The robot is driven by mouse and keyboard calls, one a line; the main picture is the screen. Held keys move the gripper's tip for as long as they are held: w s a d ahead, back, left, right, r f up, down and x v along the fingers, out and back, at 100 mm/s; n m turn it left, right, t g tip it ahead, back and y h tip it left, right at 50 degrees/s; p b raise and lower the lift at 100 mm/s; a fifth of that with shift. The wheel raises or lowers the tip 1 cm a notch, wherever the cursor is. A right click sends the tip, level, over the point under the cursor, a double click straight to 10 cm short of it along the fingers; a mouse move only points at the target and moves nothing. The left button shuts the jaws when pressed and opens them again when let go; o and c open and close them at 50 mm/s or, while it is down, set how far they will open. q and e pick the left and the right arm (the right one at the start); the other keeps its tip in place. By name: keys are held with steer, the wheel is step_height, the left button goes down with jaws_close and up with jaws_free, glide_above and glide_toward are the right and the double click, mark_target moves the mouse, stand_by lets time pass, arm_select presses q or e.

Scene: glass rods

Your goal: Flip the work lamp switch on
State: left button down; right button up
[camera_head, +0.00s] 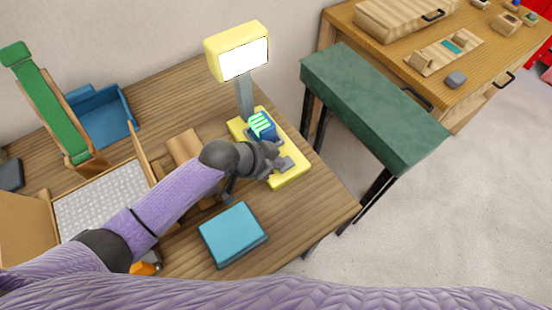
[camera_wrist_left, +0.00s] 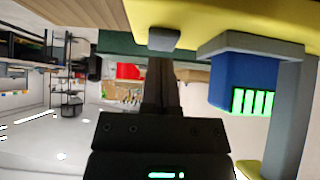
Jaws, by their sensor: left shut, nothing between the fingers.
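The work lamp stands on the wooden table with a yellow head (camera_head: 236,42) whose panel is bright white, a grey post (camera_head: 244,98) and a yellow base (camera_head: 294,178). A blue block with glowing green stripes (camera_head: 262,126) sits on the base; it also shows in the left wrist view (camera_wrist_left: 236,82). A small grey block (camera_wrist_left: 163,39) is on the base near the fingertips; whether they touch it I cannot tell. My left gripper (camera_head: 279,166) is shut and empty over the base's near part, and its dark fingers (camera_wrist_left: 161,72) show together. My right gripper is out of view.
A teal book-like block (camera_head: 233,235) lies near the table's front edge. A wooden tray with a white textured floor (camera_head: 100,200), a green-topped stand (camera_head: 45,100) and a blue bin (camera_head: 102,118) are at left. A green bench (camera_head: 375,105) stands right of the table.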

arm_select(q)
steer(key=p+v, duration=0.7)
steer(key=v, duration=0.6)
steer(key=shift+r, duration=0.1)
